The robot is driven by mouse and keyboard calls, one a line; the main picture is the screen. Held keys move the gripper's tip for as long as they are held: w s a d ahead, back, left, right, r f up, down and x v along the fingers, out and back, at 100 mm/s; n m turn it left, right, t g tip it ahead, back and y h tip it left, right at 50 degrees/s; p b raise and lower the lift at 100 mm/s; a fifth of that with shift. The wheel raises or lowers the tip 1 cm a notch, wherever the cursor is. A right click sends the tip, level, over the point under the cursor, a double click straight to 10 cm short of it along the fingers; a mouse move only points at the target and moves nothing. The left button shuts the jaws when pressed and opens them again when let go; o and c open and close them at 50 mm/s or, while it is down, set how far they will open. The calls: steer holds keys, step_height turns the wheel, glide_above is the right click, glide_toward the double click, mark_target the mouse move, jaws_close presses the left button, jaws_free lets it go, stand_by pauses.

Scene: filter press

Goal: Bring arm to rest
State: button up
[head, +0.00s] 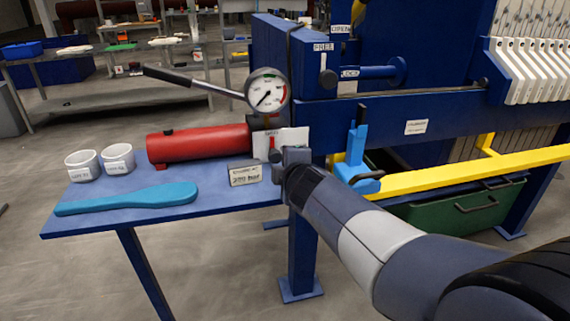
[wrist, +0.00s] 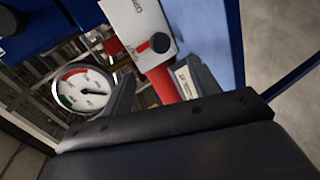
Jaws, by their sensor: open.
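My arm reaches in from the lower right of the head view. My gripper (head: 278,157) is at the right end of the blue side table, close to a white plate (head: 294,140) with a red-and-dark knob (head: 275,156). In the wrist view my gripper (wrist: 155,95) is open, with its two grey fingers apart. The white plate (wrist: 145,25) and its dark knob (wrist: 161,42) show just beyond the fingers. No object is seen between the fingers, though touching cannot be judged.
A pressure gauge (head: 267,91) and red pump cylinder (head: 200,144) stand beside my gripper. A teal paddle (head: 128,198) and two white cups (head: 118,158) lie on the blue table (head: 225,205). A blue clamp (head: 356,150) and yellow rail (head: 450,176) are to the right.

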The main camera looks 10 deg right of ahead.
mark_target(276, 157)
steer(key=b+x, duration=0.3)
steer(key=x, duration=0.8)
steer(key=shift+r, duration=0.1)
steer(key=shift+s, duration=0.1)
